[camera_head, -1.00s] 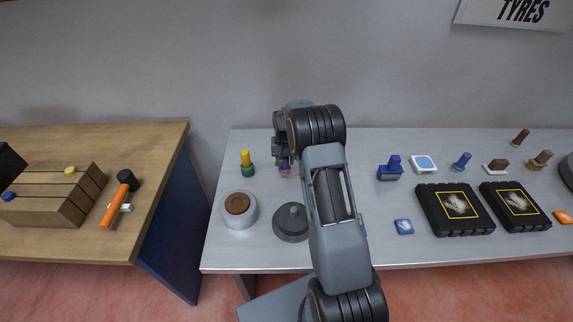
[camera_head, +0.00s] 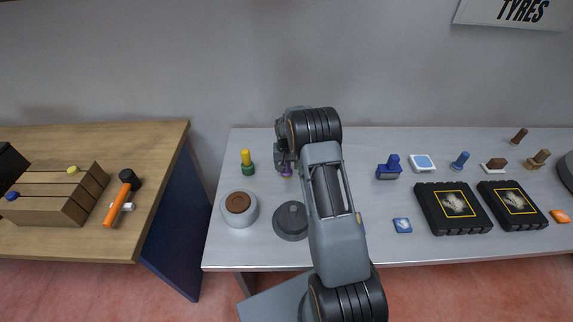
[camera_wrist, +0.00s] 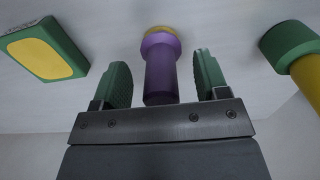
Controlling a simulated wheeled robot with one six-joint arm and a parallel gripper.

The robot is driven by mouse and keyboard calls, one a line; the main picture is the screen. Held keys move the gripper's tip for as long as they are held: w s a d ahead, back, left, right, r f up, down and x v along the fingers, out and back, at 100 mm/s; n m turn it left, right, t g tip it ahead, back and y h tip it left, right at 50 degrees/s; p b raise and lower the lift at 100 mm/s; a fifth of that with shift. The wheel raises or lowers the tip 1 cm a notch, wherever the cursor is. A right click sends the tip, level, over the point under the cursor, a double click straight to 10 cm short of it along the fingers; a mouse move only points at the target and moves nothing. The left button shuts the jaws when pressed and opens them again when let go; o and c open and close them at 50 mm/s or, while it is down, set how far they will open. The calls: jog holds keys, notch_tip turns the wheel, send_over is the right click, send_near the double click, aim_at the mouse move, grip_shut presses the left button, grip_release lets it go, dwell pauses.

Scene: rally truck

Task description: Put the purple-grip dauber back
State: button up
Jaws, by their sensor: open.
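The purple-grip dauber (camera_wrist: 160,75) stands between the two open fingers of my gripper (camera_wrist: 160,78) in the wrist view, with a gap on each side. Its far end is yellow. In the head view only a small purple part of the dauber (camera_head: 286,171) shows beneath my gripper (camera_head: 285,160), and my arm hides the rest. A round tin with a brown centre (camera_head: 238,209) and a dark grey round piece with a knob (camera_head: 291,220) stand nearer on the grey table.
A yellow-and-green dauber (camera_head: 247,163) stands just left of my gripper; a green-and-yellow pad (camera_wrist: 46,52) shows in the wrist view. Blue and brown stampers and black cases (camera_head: 454,207) fill the right side. A wooden bench (camera_head: 150,140) with a hammer is at left.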

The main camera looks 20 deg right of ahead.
jog(key=s+a+r+b, duration=0.1)
jog(key=s+a+r, duration=0.1)
jog(key=r, duration=0.8)
jog(key=s+a+r+b, duration=0.1)
jog(key=s+r+b, duration=0.1)
jog(key=r, duration=0.7)
jog(key=s+a+r+n+t, duration=0.2)
jog(key=s+a, duration=0.2)
jog(key=s, duration=0.8)
jog(key=s+a+r+n+t, duration=0.2)
jog(key=s+a+r, duration=0.1)
jog(key=s, duration=0.9)
jog(key=shift+a+n, duration=0.3)
jog(key=shift+a, duration=0.55)
jog(key=shift+s+f, duration=0.25)
jog(key=shift+s, duration=0.05)
jog(key=shift+c, duration=0.2)
